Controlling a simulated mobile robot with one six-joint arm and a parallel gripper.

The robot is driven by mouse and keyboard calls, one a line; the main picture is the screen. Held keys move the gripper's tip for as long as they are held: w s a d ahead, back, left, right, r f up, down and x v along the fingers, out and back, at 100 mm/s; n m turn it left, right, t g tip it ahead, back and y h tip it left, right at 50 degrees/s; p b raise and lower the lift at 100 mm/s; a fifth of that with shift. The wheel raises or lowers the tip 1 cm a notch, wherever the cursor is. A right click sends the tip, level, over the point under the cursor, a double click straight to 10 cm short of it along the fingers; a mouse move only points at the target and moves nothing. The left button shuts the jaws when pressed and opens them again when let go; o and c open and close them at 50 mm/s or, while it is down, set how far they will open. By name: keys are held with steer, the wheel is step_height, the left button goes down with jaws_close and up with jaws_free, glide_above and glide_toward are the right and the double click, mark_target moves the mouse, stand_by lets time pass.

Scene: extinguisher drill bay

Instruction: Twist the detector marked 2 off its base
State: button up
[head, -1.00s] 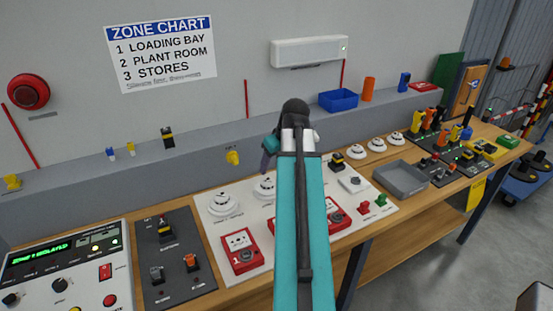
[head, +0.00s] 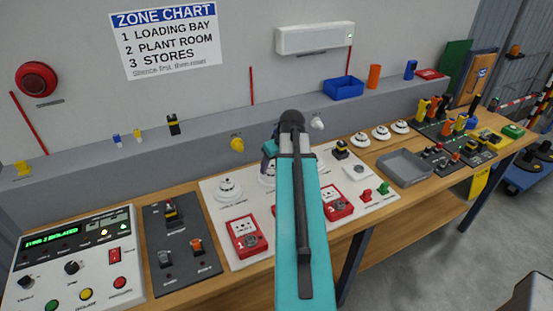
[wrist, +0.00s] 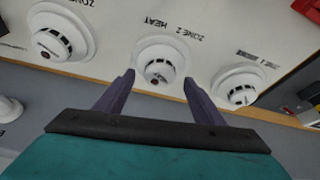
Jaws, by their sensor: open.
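The detector marked 2 (wrist: 160,62) is a round white dome on a white base, on the white board. In the wrist view, the upside-down label above it reads ZONE 2 HEAT. It shows partly in the head view (head: 266,178), where my arm covers the rest. My gripper (wrist: 162,88) is open, with its two dark fingers apart near the left and right sides of this detector. I cannot tell whether they touch it.
Two similar detectors flank it, one left (wrist: 58,36) and one right (wrist: 238,86) in the wrist view. Red call points (head: 246,236) sit in front on the board. A control panel (head: 75,265) stands at left, and a grey tray (head: 405,168) at right.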

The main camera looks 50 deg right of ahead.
steer(key=shift+x, duration=1.15)
steer(key=c, duration=1.2)
steer(key=shift+d+n+y, duration=0.15)
steer(key=shift+n+y, duration=0.25)
steer(key=shift+n, duration=0.6)
steer(key=shift+n+y, duration=0.3)
steer(key=shift+n, duration=0.6)
steer(key=shift+w+d, duration=0.1)
